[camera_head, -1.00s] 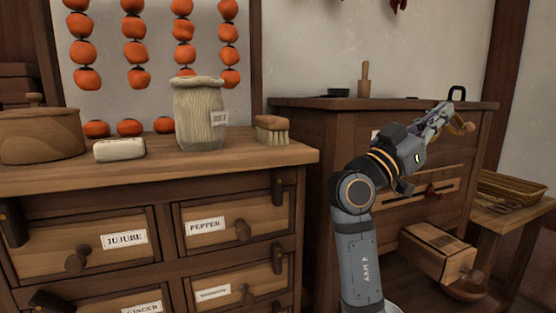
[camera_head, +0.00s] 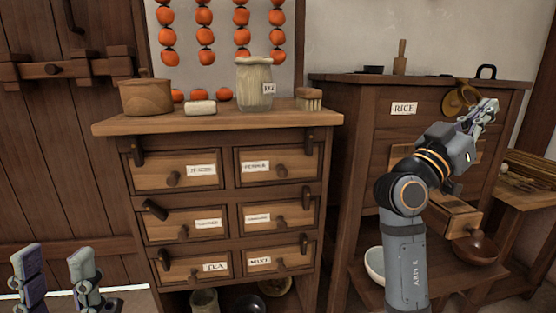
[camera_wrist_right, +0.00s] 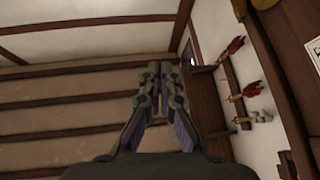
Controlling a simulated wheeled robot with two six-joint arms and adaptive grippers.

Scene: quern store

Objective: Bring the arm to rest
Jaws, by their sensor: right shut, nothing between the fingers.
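My right arm rises at the right of the head view, in front of the rice chest. Its gripper (camera_head: 484,114) is raised near the chest's top edge, pointing up and to the right. In the right wrist view the fingers of this gripper (camera_wrist_right: 158,78) meet with nothing between them. Behind them are the beamed ceiling and wall. My left gripper (camera_head: 57,268) shows at the lower left of the head view. Its two fingers stand upright and well apart, with nothing between them. Most of my left arm is out of view.
A drawer cabinet (camera_head: 226,128) bearing a jar (camera_head: 255,85), a round wooden box (camera_head: 147,95) and a brush (camera_head: 309,99) stands in the middle. The rice chest (camera_head: 345,135) has a drawer box (camera_head: 452,217) sticking out near my right arm. A low table (camera_head: 535,196) stands at right.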

